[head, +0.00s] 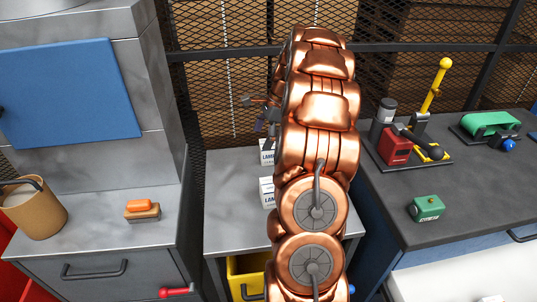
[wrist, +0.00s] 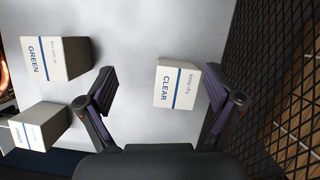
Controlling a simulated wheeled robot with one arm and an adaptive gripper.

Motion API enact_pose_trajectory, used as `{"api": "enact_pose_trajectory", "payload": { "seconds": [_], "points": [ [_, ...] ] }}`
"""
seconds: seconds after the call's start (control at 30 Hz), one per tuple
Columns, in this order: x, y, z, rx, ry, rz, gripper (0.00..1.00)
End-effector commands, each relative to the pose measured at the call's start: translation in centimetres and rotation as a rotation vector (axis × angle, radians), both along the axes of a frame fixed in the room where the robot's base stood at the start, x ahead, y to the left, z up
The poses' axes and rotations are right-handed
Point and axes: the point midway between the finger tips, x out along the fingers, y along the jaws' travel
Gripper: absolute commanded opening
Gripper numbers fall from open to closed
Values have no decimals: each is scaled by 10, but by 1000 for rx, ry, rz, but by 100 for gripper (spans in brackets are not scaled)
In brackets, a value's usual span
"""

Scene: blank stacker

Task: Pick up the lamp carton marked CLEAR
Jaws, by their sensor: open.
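The lamp carton marked CLEAR (wrist: 175,84) is a white box with blue lettering and a blue stripe, standing on a grey surface in the wrist view. My gripper (wrist: 161,88) is open, with one finger on either side of the carton in the picture. Gaps show between both fingers and the carton, and nothing is held. I cannot tell how high the fingers are above it. In the head view my gripper (head: 262,118) is partly hidden behind my copper arm, near two partly hidden cartons whose markings I cannot read fully.
A carton marked GREEN (wrist: 45,58) stands left of the CLEAR one, with another carton (wrist: 36,127) below it. A black mesh wall (wrist: 280,80) runs close along the right. In the head view, a grey cabinet (head: 170,165) flanks the table left and a dark bench (head: 385,205) right.

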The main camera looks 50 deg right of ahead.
Motion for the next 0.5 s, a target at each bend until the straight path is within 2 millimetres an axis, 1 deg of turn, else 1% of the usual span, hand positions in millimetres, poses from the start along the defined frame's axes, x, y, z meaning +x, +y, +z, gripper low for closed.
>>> {"api": "enact_pose_trajectory", "payload": {
  "seconds": [0.03, 0.1, 0.2, 0.3, 0.5],
  "points": [
    [-1, -15, -8, 10, 5, -47, 92],
    [-2, -28, -13, 19, 9, -96, 92],
    [-3, -41, -17, 26, 10, -143, 92],
    [-4, -45, -22, 30, 14, -162, 92],
    [0, -40, -39, 32, 16, -163, 92]
  ]
}}
